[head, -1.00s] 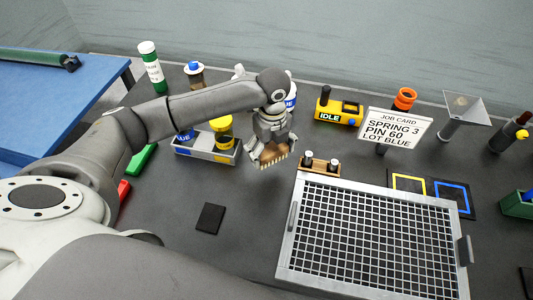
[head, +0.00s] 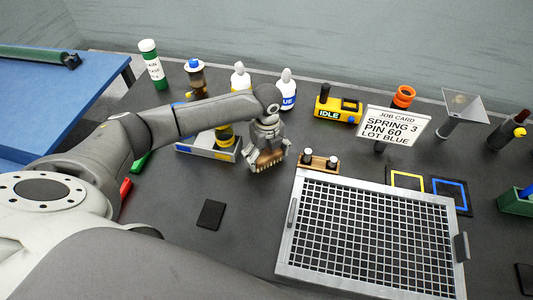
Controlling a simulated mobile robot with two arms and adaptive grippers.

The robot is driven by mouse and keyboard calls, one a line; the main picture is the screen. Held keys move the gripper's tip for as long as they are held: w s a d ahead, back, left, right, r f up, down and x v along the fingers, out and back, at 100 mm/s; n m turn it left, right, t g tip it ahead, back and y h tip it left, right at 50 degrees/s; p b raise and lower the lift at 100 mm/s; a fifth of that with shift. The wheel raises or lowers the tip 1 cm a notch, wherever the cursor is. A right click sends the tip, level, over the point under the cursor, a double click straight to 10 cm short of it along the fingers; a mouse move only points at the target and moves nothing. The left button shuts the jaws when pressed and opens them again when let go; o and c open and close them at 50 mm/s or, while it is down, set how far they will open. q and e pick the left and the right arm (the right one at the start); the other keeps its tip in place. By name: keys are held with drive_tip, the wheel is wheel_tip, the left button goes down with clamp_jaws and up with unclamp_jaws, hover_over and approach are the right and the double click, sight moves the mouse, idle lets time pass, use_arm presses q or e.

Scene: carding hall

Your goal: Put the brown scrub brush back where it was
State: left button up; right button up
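The brown scrub brush (head: 268,161) is in my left gripper (head: 267,148), bristles toward the table. The gripper is shut on it and covers its upper part. It is just right of the grey bin (head: 212,151) and left of the small wooden rack (head: 319,164). I cannot tell whether the bristles touch the dark table. A black square pad (head: 211,214) lies bare, nearer and to the left of the brush. My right gripper is out of view.
A large metal grid tray (head: 289,240) fills the right front. Behind the brush are white bottles (head: 287,95) and a yellow device marked IDLE (head: 337,111). A job card (head: 393,125) stands at right. The table between pad and tray is clear.

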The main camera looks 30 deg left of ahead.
sight(267, 152)
use_arm(q)
drive_tip(key=shift+o, duration=0.8)
drive_tip(key=shift+r, duration=0.25)
wheel_tip(267, 152, up, 10)
drive_tip(key=shift+w+r+b, duration=0.1)
drive_tip(key=shift+r+b, duration=0.1)
drive_tip(key=shift+b, duration=0.6)
drive_tip(key=shift+r, duration=0.75)
